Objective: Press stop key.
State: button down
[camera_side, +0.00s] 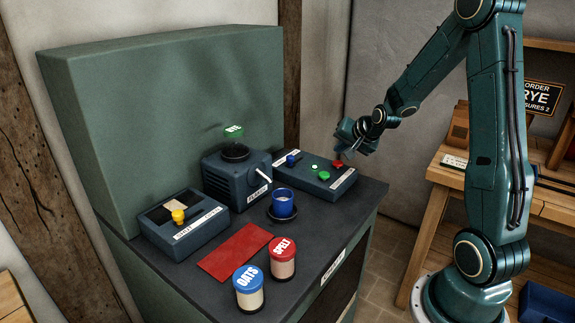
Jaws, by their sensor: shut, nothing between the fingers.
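A dark blue control box (345,182) stands at the right back of the dark worktop. On its top are a red key (338,163), a green key (324,175), a small pale green light (314,167) and a blue knob (292,160). Its label strips are too small to read, so I cannot tell by lettering which is the stop key. My gripper (342,155) is shut and empty, with its tips just above or at the red key. I cannot tell if they touch it.
The mill (237,180) with a crank and a blue cup (283,203) stand left of the control box. A box with a yellow knob (184,230), a red mat (236,251), an OATS jar (249,288) and a SPELT jar (282,257) occupy the front and left.

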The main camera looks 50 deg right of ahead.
aim_at(340, 164)
jog(key=shift+f, duration=0.65)
jog(key=shift+f, duration=1)
dwell(2.7)
jog(key=shift+r, duration=1)
jog(key=shift+r, duration=0.1)
jog(key=shift+r, duration=2.4)
jog(key=shift+a, duration=0.1)
